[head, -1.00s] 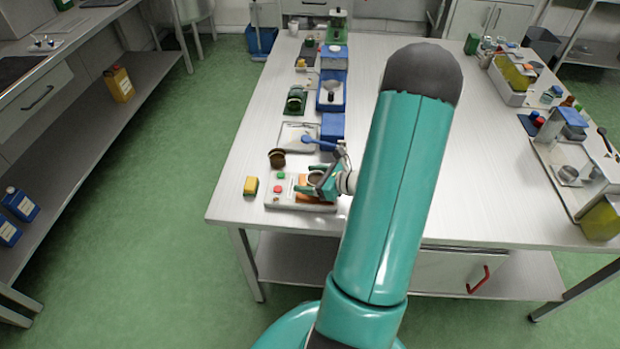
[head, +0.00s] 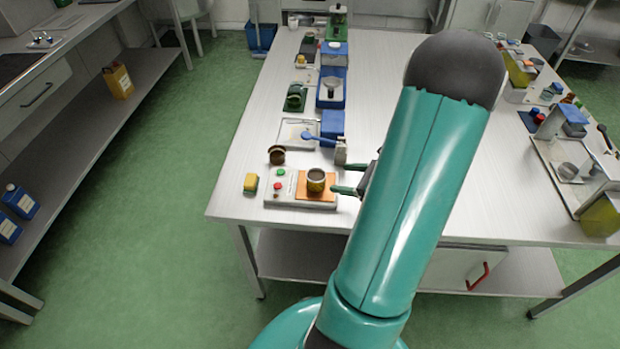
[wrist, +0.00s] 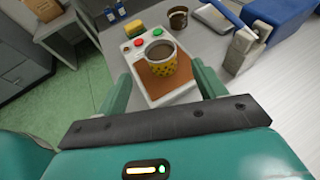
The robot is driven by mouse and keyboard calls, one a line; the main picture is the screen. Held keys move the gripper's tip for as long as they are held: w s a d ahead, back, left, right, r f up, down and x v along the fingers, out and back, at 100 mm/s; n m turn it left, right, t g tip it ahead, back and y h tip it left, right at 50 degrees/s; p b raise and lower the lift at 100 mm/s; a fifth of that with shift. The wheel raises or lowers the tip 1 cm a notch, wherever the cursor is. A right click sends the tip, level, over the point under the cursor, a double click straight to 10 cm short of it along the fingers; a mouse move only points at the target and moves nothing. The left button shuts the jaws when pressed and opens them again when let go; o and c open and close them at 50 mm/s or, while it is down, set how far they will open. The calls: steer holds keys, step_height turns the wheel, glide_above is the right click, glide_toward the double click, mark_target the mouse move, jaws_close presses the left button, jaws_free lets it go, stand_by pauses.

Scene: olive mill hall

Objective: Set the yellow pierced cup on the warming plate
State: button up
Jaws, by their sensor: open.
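The yellow pierced cup (head: 316,180) stands upright on the orange-brown pad of the warming plate (head: 300,203). In the wrist view the cup (wrist: 160,58) shows a dark inside and yellow sides with dark holes, and it rests on the pad of the plate (wrist: 183,93). The plate's white body carries red and green buttons on its left part. My gripper (head: 345,178) is open, to the right of the cup and apart from it. In the wrist view my gripper's (wrist: 166,84) two green fingers are spread wide with nothing between them, pointing toward the cup.
A yellow sponge-like block (head: 251,182) lies left of the plate. A brown round container (head: 277,155) stands behind it. A grey tray (head: 298,134) with a blue-handled tool (head: 320,139) and a blue box (head: 332,122) stand farther back. The tabletop right of my arm is largely clear.

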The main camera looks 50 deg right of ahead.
steer(key=w+a+r+n+g+y, duration=0.25)
steer(key=a+r+n+g, duration=0.2)
steer(key=a+n, duration=0.4)
steer(key=w+a+r+n+g+y, duration=0.1)
steer(key=w+a+r+n+g, duration=0.2)
steer(key=a+r+n, duration=0.55)
steer(key=s+a+r+n+h, duration=0.2)
steer(key=a+r+n+h, duration=0.1)
steer(key=a+n, duration=0.5)
steer(key=s+a+r+n+h, duration=0.3)
steer(key=a+r+n, duration=0.3)
steer(key=a, duration=0.3)
steer(key=shift+s+n+h, duration=0.35)
steer(key=shift+n+h, duration=0.3)
steer(key=shift+n, duration=0.25)
